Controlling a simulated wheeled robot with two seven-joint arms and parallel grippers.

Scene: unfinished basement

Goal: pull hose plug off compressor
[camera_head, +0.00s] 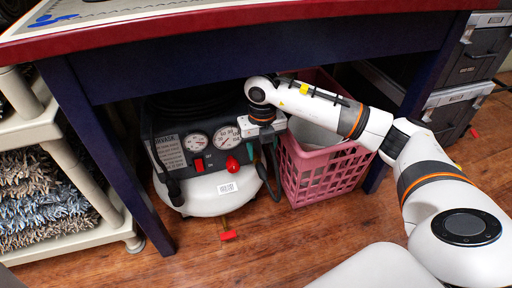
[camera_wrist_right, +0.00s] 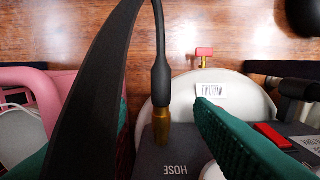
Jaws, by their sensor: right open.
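The compressor (camera_head: 207,193) stands on the floor under the table, with a dark panel, two gauges and a white tank. In the right wrist view its panel (camera_wrist_right: 178,155) is marked HOSE, upside down. The hose plug (camera_wrist_right: 161,78), black on a thin dark hose, points into a brass fitting (camera_wrist_right: 162,127) at that panel. My right gripper (camera_head: 266,132) is at the compressor's right side. In the wrist view its green-padded fingers (camera_wrist_right: 138,105) are open, with the plug between them; I cannot tell whether they touch it. A wide black band partly hides the left finger. My left gripper is not in view.
A pink basket (camera_head: 325,172) stands right of the compressor, close under my right arm. The table (camera_head: 270,52) overhangs both. A shelf with rugs (camera_head: 50,190) is at left. A red valve (camera_head: 228,235) sticks out low in front. Wooden floor in front is clear.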

